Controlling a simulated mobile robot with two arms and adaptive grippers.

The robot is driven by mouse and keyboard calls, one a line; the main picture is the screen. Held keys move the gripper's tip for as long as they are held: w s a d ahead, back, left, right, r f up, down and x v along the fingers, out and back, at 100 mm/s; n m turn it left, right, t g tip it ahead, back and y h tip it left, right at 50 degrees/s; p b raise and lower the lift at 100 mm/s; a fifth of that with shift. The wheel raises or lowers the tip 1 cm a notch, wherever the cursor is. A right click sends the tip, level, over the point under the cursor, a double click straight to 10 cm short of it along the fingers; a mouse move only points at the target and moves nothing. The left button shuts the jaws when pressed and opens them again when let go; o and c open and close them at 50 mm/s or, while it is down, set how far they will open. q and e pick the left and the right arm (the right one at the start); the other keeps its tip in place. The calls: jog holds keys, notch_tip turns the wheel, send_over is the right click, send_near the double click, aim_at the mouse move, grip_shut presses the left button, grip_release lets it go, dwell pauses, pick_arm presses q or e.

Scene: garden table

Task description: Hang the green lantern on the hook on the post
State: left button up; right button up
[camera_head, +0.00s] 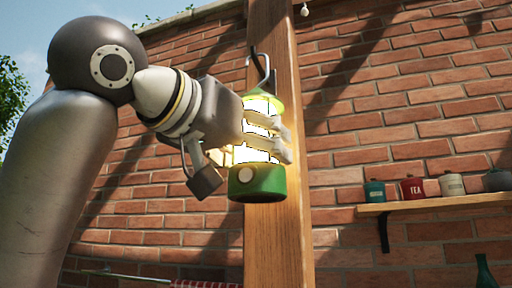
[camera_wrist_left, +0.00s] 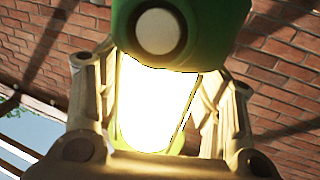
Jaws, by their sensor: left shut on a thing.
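The green lantern (camera_head: 257,182) is lit and upright in front of the wooden post (camera_head: 272,240). My left gripper (camera_head: 268,137) is shut around its bright glass body. In the left wrist view the lantern (camera_wrist_left: 178,30) fills the middle, with my left gripper's fingers (camera_wrist_left: 165,100) on both sides of the glass. The dark hook (camera_head: 262,65) on the post shows just above the lantern's top. I cannot tell whether the lantern's handle is on the hook or only close to it. My right gripper is not in view.
A brick wall (camera_head: 400,120) stands behind the post. A wooden shelf (camera_head: 440,202) at the right holds several small canisters, one red (camera_head: 413,188). A green bottle (camera_head: 485,272) shows at the bottom right corner.

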pick_arm(q)
jog(key=shift+r, duration=0.1)
jog(key=o, duration=1.4)
jog(key=shift+s+a, duration=0.15)
jog(key=shift+s, duration=0.1)
jog(key=v, duration=1.1)
jog(key=shift+s, duration=0.25)
jog(key=shift+a, duration=0.2)
